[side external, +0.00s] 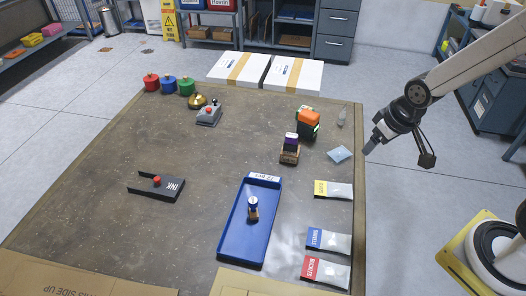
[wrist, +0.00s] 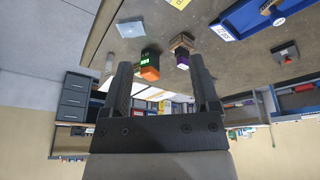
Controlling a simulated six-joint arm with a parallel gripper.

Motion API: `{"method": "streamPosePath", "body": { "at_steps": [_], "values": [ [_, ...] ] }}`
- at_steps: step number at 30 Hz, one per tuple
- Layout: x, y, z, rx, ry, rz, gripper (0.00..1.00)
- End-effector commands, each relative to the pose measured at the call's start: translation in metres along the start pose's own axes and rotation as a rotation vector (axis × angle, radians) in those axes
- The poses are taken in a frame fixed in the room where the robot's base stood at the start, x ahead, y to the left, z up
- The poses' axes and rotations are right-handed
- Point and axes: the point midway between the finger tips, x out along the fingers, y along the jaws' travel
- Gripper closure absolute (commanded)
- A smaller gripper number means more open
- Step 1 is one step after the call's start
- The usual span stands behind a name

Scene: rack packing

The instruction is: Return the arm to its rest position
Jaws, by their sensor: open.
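My gripper (side external: 368,150) hangs in the air at the table's right edge in the side external view, clear of everything on the table. In the wrist view its two dark fingers (wrist: 160,82) are apart with nothing between them. The table (side external: 110,200) is brown and carries several items. A blue tray (side external: 232,238) lies on it with a small stamp-like item (side external: 253,208) inside. A wooden block with a purple top (side external: 290,148) and a dark item with an orange top (side external: 308,122) stand near the middle right.
A light blue packet (side external: 339,154) and a small clear item (side external: 342,117) lie nearest my gripper. Yellow, blue and red labelled pouches (side external: 340,190) line the right side. A black forked fixture (side external: 160,187) lies left. White boxes (side external: 293,76) stand beyond the far edge.

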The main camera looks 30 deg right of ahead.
Motion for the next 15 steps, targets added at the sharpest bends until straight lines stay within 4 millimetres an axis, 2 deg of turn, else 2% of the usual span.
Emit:
{"method": "streamPosePath", "body": {
  "at_steps": [3,6,15],
  "values": [
    [-0.006,-0.011,0.023,0.002,-0.049,-0.023,0.22],
    [-0.008,-0.014,0.030,0.005,-0.067,-0.031,0.22],
    [-0.008,-0.015,0.031,0.006,-0.070,-0.032,0.22]
  ]
}}
